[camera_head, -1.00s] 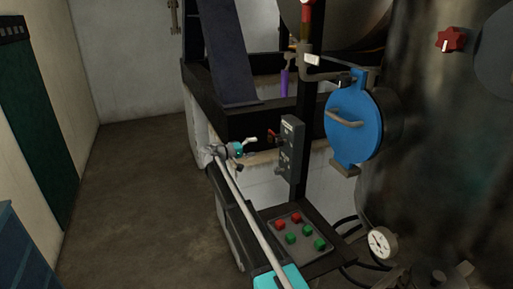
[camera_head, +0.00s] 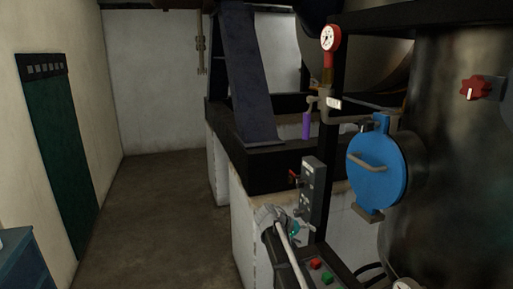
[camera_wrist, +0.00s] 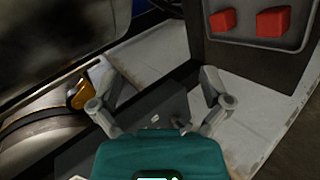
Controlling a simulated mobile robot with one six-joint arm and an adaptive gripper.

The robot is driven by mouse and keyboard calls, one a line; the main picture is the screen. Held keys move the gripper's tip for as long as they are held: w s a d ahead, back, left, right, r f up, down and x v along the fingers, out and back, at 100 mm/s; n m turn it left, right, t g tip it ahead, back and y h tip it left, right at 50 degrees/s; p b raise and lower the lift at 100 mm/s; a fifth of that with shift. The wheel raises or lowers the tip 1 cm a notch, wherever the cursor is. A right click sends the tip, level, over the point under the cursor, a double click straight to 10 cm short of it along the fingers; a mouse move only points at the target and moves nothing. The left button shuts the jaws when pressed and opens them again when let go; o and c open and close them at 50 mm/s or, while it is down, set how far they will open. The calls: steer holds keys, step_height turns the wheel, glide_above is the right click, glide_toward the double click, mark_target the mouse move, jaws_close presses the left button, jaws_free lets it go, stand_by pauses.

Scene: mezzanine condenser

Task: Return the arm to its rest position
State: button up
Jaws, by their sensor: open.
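My gripper (camera_wrist: 160,88) is open in the wrist view, its two grey fingers spread with nothing between them. In the head view my arm rises from the bottom edge, with its pale link and teal wrist beside a dark switch box (camera_head: 313,192). The fingers are small and hard to make out there. In the wrist view a panel with red blocks (camera_wrist: 272,22) lies beyond the fingers at the upper right.
A blue round hatch (camera_head: 372,168) with a handle is to the right of my arm, on a large dark tank (camera_head: 450,150). A purple-handled valve (camera_head: 306,125) and a red gauge (camera_head: 330,38) are above. Open floor (camera_head: 165,200) lies to the left.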

steer(key=s+f+y, duration=0.2)
steer(key=s+y, duration=0.1)
steer(key=s, duration=0.5)
steer(key=s+f+g+y, duration=0.1)
steer(key=s+f+y, duration=0.2)
steer(key=s, duration=0.6)
steer(key=s+a+f+y, duration=0.1)
steer(key=s+y, duration=0.3)
steer(key=s, duration=0.4)
steer(key=shift+s+f+g, duration=0.2)
steer(key=shift+f+g, duration=0.2)
steer(key=shift+f, duration=0.35)
steer(key=shift+a, duration=0.1)
